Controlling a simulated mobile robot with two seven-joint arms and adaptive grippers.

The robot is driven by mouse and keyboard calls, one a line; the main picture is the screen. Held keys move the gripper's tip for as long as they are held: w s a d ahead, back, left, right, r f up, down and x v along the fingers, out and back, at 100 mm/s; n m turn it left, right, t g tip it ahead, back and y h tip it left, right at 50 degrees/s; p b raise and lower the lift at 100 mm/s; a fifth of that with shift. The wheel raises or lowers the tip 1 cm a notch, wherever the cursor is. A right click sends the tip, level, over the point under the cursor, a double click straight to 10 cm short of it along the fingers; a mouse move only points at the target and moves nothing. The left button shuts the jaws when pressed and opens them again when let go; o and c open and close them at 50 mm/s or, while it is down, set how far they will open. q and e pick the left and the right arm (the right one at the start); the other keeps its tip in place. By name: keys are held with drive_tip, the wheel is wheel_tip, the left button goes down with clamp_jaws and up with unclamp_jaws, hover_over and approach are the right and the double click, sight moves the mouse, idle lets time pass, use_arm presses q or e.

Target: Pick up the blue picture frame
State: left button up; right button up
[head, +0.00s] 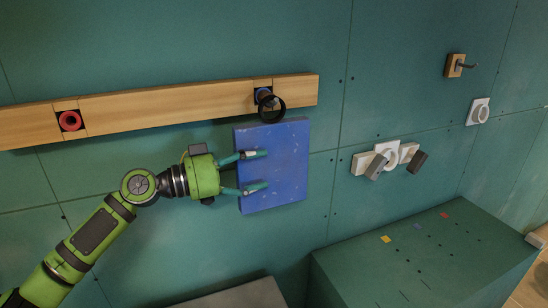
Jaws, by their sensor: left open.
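The blue picture frame (280,170) is a flat blue square panel in front of the green wall. It sits just below a black ring (271,107) on a wooden rail; whether it hangs from it, I cannot tell. My left gripper (262,171) reaches in from the left. Its two teal fingers are open and apart, one higher and one lower, overlapping the left part of the frame in the picture. Whether they touch it is unclear. My right gripper is not in view.
The wooden rail (180,107) runs across the wall above my arm, with a red round fitting (70,121) at its left. White fittings (390,154) and a hook (459,65) are on the wall to the right. A green box (420,262) stands at lower right.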

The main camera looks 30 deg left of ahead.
sight(273, 155)
use_arm(q)
drive_tip(key=p+x, duration=0.2)
drive_tip(key=x, duration=0.2)
drive_tip(key=shift+a, duration=0.2)
clamp_jaws()
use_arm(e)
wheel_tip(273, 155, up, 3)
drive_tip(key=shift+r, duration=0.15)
